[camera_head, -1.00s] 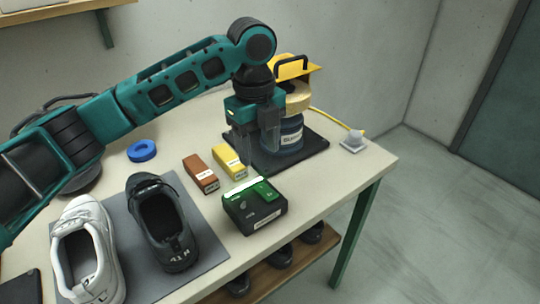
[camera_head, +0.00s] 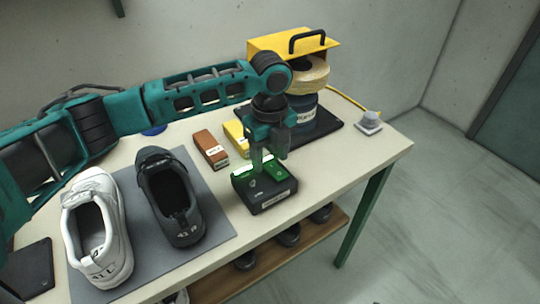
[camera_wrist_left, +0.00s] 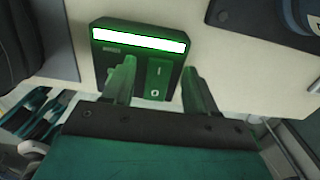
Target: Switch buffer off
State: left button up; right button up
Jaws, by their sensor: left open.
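In the left wrist view the box (camera_wrist_left: 108,60) has a lit white strip (camera_wrist_left: 138,38) and a green rocker switch (camera_wrist_left: 157,80) marked I and O. The buffer (camera_head: 303,109) has a pale wheel, a blue body and a yellow hood. My left gripper (camera_head: 268,163) is open and points down just above the box. In the left wrist view its fingers (camera_wrist_left: 158,76) stand either side of the switch; contact cannot be told. The right gripper is out of view.
A brown block (camera_head: 208,147) and a yellow block (camera_head: 235,136) lie behind the box. A white shoe (camera_head: 117,225) and a dark shoe (camera_head: 185,225) stand on a grey mat (camera_head: 213,207). A yellow cable runs to a grey piece (camera_head: 369,122) near the right corner. The table right of the box is clear.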

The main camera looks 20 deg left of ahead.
pick_arm(q)
jog(key=shift+f, duration=0.45)
jog(key=c, duration=1.1)
jog(key=shift+o, duration=0.2)
jog(key=shift+s+d+r+t+y, duration=0.15)
jog(key=shift+d+t+y, duration=0.05)
jog(key=shift+t+y, duration=0.5)
jog(key=shift+s+d+r+t+y, duration=0.2)
jog(key=shift+t+y, duration=0.3)
jog(key=shift+y, duration=0.3)
jog(key=o, duration=1.1)
jog(key=shift+c, duration=0.2)
jog(key=v, duration=1.3)
jog(key=shift+w+f, duration=0.1)
jog(key=shift+f, duration=0.05)
